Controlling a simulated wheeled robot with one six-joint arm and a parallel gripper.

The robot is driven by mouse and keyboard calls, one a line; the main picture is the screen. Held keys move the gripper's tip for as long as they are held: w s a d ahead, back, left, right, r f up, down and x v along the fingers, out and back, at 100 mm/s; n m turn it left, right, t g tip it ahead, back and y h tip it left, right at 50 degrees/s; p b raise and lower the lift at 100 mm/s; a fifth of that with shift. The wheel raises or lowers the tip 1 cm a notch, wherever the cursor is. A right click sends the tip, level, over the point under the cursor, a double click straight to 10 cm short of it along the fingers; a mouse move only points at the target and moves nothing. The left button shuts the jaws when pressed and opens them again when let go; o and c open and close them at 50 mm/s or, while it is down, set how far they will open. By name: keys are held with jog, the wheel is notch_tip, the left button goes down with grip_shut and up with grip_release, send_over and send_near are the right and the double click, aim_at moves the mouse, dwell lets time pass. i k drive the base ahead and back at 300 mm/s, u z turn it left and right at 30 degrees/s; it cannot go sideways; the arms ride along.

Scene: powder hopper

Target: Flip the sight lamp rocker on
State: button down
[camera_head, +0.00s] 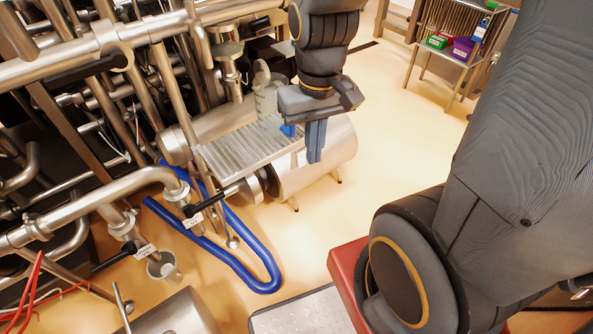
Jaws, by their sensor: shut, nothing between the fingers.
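My gripper (314,156) points down in the upper middle of the head view. Its fingers are together with nothing between them. It hangs in front of a shiny steel cylindrical machine (318,172) with a ribbed plate (240,147) on its left side. A small blue part (289,130) shows just left of the fingers; I cannot tell what it is or whether it touches them. I cannot make out the sight lamp rocker; it may be hidden behind my gripper or too small to see.
Steel pipes (110,192) with black-handled valves crowd the left. A blue hose (262,284) loops on the floor below the machine. A small rack (458,58) with coloured boxes stands at the top right. The yellow floor (390,130) right of the machine is clear.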

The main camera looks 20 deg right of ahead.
aim_at(301, 157)
jog(key=u, duration=0.25)
jog(key=k, duration=1.05)
jog(key=z, duration=0.85)
